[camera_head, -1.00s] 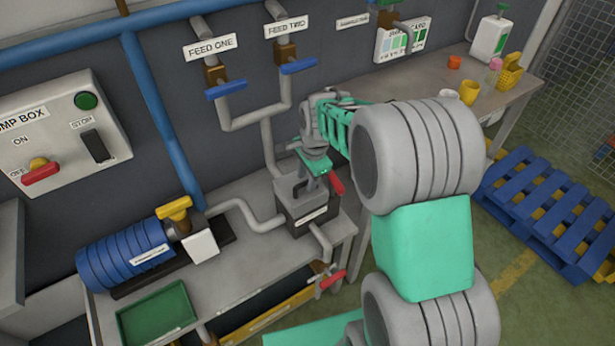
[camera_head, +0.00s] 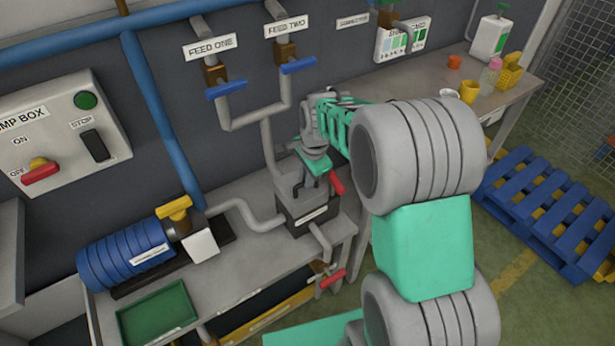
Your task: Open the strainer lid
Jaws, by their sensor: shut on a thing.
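The strainer (camera_head: 309,217) is a dark box with a white label strip, standing on the bench below the feed pipes. The handle itself is mostly hidden by the fingers, and my green and grey wrist covers part of the lid's right side.
A red handle (camera_head: 337,184) is close right of my gripper. A red-handled valve (camera_head: 332,278) sits below the strainer. The blue pump (camera_head: 125,258) and green tray (camera_head: 157,313) are to the left. Feed pipes with blue handles (camera_head: 298,66) rise behind.

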